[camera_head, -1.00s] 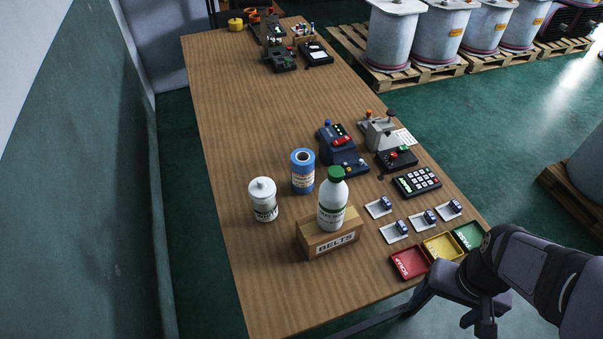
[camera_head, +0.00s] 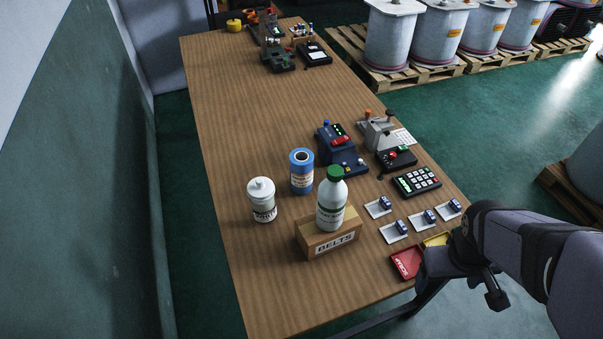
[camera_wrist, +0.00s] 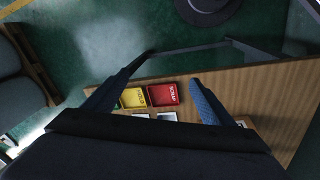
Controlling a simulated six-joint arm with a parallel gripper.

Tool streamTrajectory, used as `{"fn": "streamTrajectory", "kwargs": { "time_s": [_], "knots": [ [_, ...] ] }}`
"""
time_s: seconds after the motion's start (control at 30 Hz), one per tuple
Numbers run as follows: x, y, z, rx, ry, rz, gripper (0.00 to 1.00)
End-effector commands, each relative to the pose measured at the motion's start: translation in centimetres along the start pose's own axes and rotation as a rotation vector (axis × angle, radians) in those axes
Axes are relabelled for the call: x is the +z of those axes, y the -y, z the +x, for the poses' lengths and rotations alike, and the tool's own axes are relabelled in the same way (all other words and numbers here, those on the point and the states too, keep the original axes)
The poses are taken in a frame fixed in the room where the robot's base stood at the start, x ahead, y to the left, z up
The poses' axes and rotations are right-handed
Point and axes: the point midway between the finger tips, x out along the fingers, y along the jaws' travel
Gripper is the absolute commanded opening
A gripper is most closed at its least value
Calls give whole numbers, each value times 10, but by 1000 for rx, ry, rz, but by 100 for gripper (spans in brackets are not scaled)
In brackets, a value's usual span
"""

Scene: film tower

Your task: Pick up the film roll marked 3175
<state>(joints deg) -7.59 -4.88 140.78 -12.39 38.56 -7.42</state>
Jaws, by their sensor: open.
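Several small dark-blue rolls lie on white cards near the table's right edge, among them a front roll (camera_head: 396,228), a left roll (camera_head: 384,202), a middle roll (camera_head: 428,216) and a right roll (camera_head: 453,205). Their markings are too small to read, so I cannot tell which is 3175. A larger blue roll (camera_head: 302,172) with a pale label stands upright on the table. My gripper (camera_head: 458,265) is open above the coloured trays, in front of the small rolls. In the wrist view its fingers (camera_wrist: 169,70) are spread with nothing between them, and the rolls are mostly hidden.
A red scrap tray (camera_head: 405,263) and a yellow tray (camera_head: 436,240) lie at the table edge. A "BELTS" box (camera_head: 330,240) with a green-capped bottle (camera_head: 332,200) stands left of the rolls. A keypad (camera_head: 417,181) lies behind them.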

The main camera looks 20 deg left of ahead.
Motion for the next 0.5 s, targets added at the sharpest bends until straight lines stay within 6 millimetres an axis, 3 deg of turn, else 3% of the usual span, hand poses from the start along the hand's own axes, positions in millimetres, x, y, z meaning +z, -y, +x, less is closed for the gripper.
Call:
{"fn": "streamTrajectory", "kwargs": {
  "time_s": [0.17, 0.27, 0.37, 0.5],
  "knots": [
    [-100, 6, -15, 222, -151, -619, 78],
    [-164, 32, -36, 379, -243, -994, 78],
    [-223, 76, -65, 556, -337, -1354, 78],
    [-285, 162, -113, 836, -457, -1810, 78]
  ]
}}
